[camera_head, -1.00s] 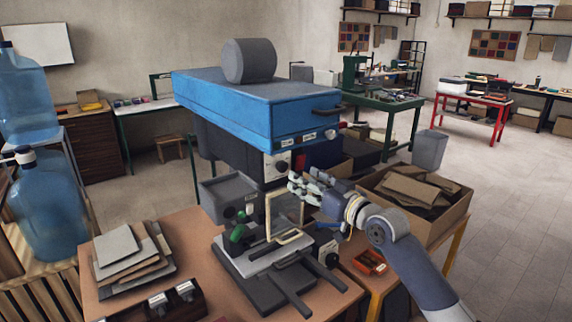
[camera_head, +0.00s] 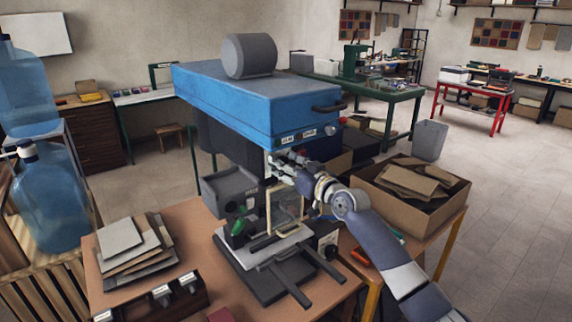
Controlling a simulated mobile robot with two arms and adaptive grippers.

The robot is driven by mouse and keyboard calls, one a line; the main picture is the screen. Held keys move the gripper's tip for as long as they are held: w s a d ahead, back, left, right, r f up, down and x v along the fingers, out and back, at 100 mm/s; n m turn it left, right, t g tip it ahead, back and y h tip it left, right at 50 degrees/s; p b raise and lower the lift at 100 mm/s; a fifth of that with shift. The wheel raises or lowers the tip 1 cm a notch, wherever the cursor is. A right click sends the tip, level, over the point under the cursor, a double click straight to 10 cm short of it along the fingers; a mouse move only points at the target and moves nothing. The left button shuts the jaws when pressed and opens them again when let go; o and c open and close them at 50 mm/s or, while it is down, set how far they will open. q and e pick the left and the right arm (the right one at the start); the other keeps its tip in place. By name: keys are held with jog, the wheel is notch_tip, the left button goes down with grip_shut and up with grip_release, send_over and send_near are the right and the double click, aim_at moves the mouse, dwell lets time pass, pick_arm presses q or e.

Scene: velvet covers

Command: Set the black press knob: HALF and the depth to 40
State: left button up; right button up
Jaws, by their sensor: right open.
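The blue-topped press (camera_head: 250,103) stands on the brown table. My right gripper (camera_head: 277,162) is open at the front of the press, just below the blue head, and its fingers cover most of the pale dial plate and the black knob there. I cannot tell whether the fingers touch that knob. A second dark knob on a pale plate (camera_head: 329,250) sits low at the right side of the press base (camera_head: 268,285). The dial markings are too small to read.
A clear framed guard (camera_head: 286,208) stands above the press bed, close under my right arm. Grey sheets (camera_head: 132,250) are stacked at left. A cardboard box (camera_head: 413,192) of brown pieces is at right. Dark holders with labelled tools (camera_head: 163,296) stand at front left.

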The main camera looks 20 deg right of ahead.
jog(key=shift+c, duration=0.6)
jog(key=c, duration=1)
jog(key=shift+o, duration=0.2)
jog(key=shift+n+b, duration=2.8)
jog(key=shift+n, duration=2)
